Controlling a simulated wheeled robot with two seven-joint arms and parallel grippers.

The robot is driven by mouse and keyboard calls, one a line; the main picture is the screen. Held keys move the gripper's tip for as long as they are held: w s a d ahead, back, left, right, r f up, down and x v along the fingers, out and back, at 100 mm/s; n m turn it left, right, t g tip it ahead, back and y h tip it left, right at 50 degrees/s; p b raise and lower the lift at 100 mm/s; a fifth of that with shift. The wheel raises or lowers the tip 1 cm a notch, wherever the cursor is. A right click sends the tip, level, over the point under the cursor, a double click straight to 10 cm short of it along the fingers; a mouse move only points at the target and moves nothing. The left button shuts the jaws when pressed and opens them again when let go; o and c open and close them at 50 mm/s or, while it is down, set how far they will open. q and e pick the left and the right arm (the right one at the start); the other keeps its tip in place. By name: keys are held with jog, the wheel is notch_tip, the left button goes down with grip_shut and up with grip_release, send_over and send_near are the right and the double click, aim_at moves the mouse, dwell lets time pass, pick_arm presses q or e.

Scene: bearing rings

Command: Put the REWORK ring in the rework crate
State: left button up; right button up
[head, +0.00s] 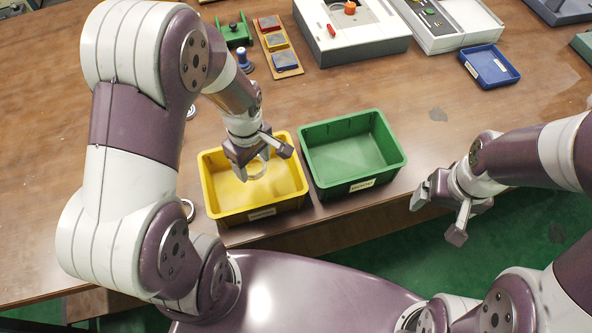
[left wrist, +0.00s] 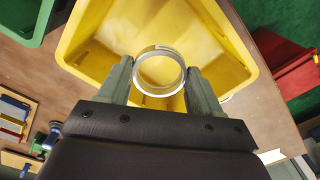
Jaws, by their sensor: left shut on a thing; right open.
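My left gripper (head: 262,162) is shut on a silver metal ring (left wrist: 158,50), which stands on edge between the two fingertips in the left wrist view. It holds the ring over the yellow crate (head: 222,212), which also fills the upper middle of the left wrist view (left wrist: 85,60). The green crate (head: 330,124) stands just right of the yellow one and looks empty. Both crates carry a front label, too small to read surely. My right gripper (head: 437,217) is open and empty, right of the green crate beyond the table edge.
Another ring (head: 188,209) lies left of the yellow crate, and one (head: 191,111) lies farther back, partly hidden by my left arm. A blue tray (head: 489,66), grey device (head: 350,45) and coloured blocks (head: 278,45) are at the back. The right table middle is mostly clear.

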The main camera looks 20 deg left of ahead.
aim_at(256, 189)
pick_arm(q)
jog(key=f, duration=1)
jog(key=shift+s+a, duration=0.1)
jog(key=shift+a, duration=0.3)
jog(key=o, duration=1.1)
jog(key=shift+f, duration=0.1)
jog(key=shift+m, duration=0.4)
notch_tip(256, 189, up, 13)
jog(key=shift+s+f, duration=0.1)
jog(key=s+r+m, duration=0.1)
jog(key=m, duration=0.3)
jog(key=s+d+r+m+t, duration=0.1)
jog(key=s+r+m, duration=0.1)
jog(key=m, duration=0.2)
jog(key=s+d+r+m, duration=0.1)
jog(key=r+m, duration=0.1)
jog(key=m, duration=0.2)
jog(key=shift+s+t, duration=0.15)
jog(key=shift+t, duration=0.15)
